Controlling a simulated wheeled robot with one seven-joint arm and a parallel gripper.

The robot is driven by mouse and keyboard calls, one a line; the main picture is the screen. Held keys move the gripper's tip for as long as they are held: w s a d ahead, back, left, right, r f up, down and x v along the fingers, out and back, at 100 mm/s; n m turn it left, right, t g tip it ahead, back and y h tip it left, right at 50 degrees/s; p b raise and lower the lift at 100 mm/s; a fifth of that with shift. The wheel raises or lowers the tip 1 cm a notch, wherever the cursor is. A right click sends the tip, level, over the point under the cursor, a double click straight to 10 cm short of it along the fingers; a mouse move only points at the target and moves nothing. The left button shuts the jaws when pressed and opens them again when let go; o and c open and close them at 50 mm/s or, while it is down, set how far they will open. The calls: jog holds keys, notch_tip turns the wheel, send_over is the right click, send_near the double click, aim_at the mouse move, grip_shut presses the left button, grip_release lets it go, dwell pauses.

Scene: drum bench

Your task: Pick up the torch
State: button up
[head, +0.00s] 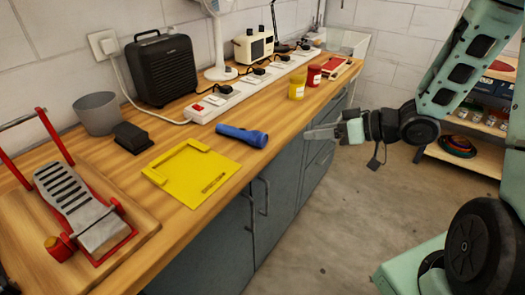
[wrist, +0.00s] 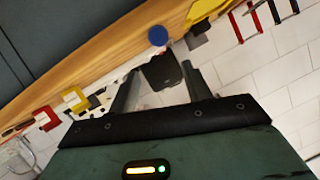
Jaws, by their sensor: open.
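The torch (head: 242,135) is blue and lies on its side on the wooden bench, just behind the yellow tray. In the wrist view the torch (wrist: 157,36) shows as a round blue end, beyond the fingertips and roughly between them. My gripper (head: 322,131) is in front of the bench's front edge, to the right of the torch and apart from it. In the wrist view the two fingers of my gripper (wrist: 160,72) are spread with nothing held between them.
The yellow tray (head: 190,172) lies in front of the torch. A long white power strip (head: 250,87) runs behind it. Yellow (head: 297,87) and red (head: 314,76) tins stand farther back. A black speaker-like box (head: 161,70) stands by the wall. Bare bench surrounds the torch.

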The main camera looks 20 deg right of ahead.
send_near(266, 136)
jog(key=x, duration=0.5)
jog(key=shift+s+a, duration=0.2)
jog(key=shift+s, duration=0.05)
jog(key=shift+p+x, duration=0.3)
jog(key=shift+x, duration=2.95)
jog(key=shift+w+d+r, duration=0.1)
jog(key=shift+d, duration=0.05)
jog(key=c, duration=0.9)
